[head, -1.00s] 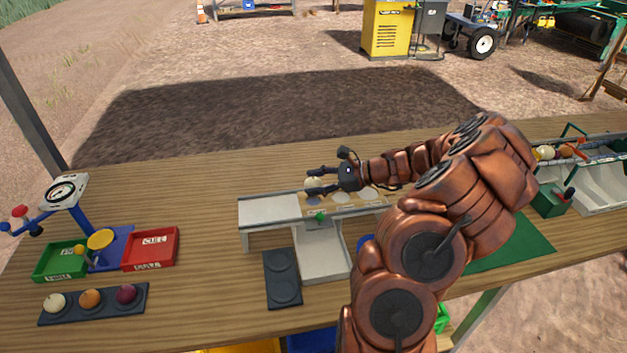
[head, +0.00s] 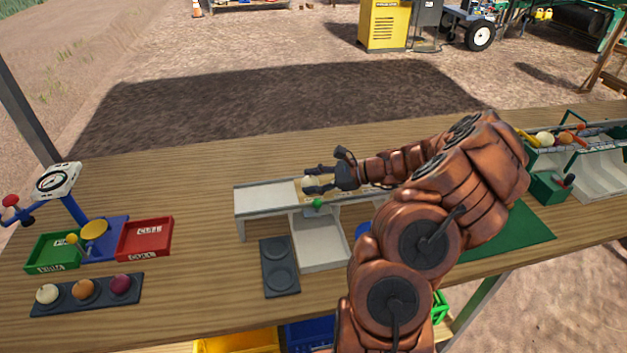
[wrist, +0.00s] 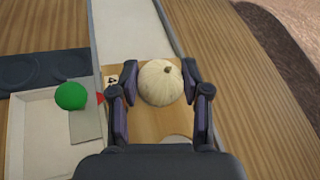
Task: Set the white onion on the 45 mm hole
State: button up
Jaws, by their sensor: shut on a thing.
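My gripper (wrist: 158,76) is shut on the white onion (wrist: 162,92), with one finger on each side of it. The onion is pale and round, with its stem end up. The sizing board (wrist: 148,128) is tan, and the onion is over its far end, beside a label (wrist: 110,80) showing a "4", the rest covered by a finger. The hole under the onion is hidden. I cannot tell whether the onion touches the board. In the head view, the gripper (head: 312,182) and the onion (head: 308,185) are low over the board.
A green ball (wrist: 71,96) is left of the board, by the pale chute (head: 320,243). A dark two-ring tray (head: 279,266) lies in front. A green bin (head: 52,253), a red bin (head: 146,238) and a scale (head: 57,181) stand at the left.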

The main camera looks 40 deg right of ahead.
jog(key=shift+s+f, duration=0.2)
jog(key=shift+f, duration=0.55)
jog(key=o, duration=1.2)
jog(key=shift+o, duration=0.2)
jog(key=v, duration=0.6)
jog(key=r+v, duration=0.1)
jog(key=v, duration=0.4)
jog(key=shift+s+r, duration=0.15)
jog(key=shift+r, duration=0.05)
